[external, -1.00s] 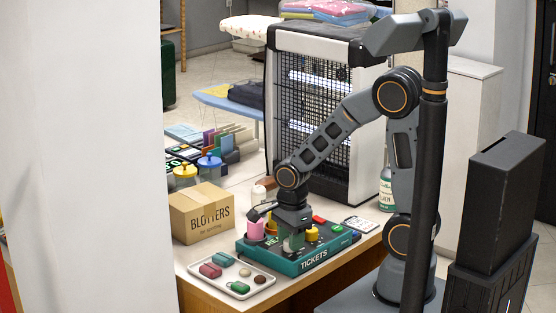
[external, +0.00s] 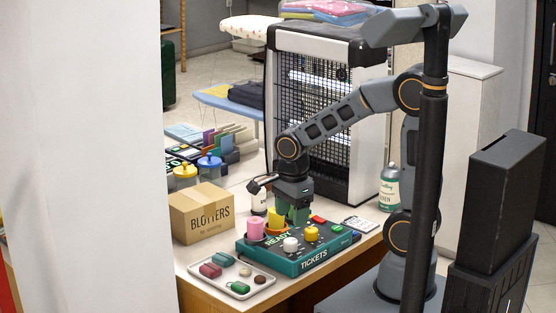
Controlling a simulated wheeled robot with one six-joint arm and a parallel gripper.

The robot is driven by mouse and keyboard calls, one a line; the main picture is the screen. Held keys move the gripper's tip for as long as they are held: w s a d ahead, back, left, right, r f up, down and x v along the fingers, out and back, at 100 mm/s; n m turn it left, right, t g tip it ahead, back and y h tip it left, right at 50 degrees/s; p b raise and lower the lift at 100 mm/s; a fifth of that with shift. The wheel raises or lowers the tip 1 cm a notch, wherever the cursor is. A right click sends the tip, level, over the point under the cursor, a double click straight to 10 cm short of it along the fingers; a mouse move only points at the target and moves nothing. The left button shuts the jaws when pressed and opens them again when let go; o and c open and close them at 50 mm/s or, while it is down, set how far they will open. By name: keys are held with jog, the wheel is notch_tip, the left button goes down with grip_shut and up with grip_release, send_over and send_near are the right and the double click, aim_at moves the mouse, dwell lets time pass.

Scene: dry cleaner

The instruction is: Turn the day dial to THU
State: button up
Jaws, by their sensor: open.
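The teal ticket machine (external: 312,259), marked TICKETS, sits on the counter. On its top are a white knob (external: 290,244) and a yellow knob (external: 311,234). No day letters are legible, so I cannot tell which knob is the day dial or where it points. My gripper (external: 298,216) is open and empty above the back of the machine, pointing down. It is apart from the white knob, which stands clear in front of it. The gripper and its green fingers hide part of the machine's back edge.
A tray (external: 259,289) with several small items lies in front left. A BLOTTERS box (external: 202,212) stands left.

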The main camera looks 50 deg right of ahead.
aim_at(296, 241)
notch_tip(296, 241, up, 7)
jog(key=shift+f, duration=0.2)
jog(key=shift+s, duration=0.1)
dwell(0.5)
jog(key=s+d+r+n+t+p, duration=0.1)
jog(key=s+d+n, duration=0.1)
jog(key=n, duration=0.8)
jog(key=s+d+r+n+t+p, duration=0.1)
jog(key=d+n, duration=0.4)
jog(key=n, duration=0.5)
jog(key=shift+s+r+t, duration=0.2)
jog(key=shift+s+t, duration=0.4)
jog(key=shift+s, duration=0.55)
dwell(0.6)
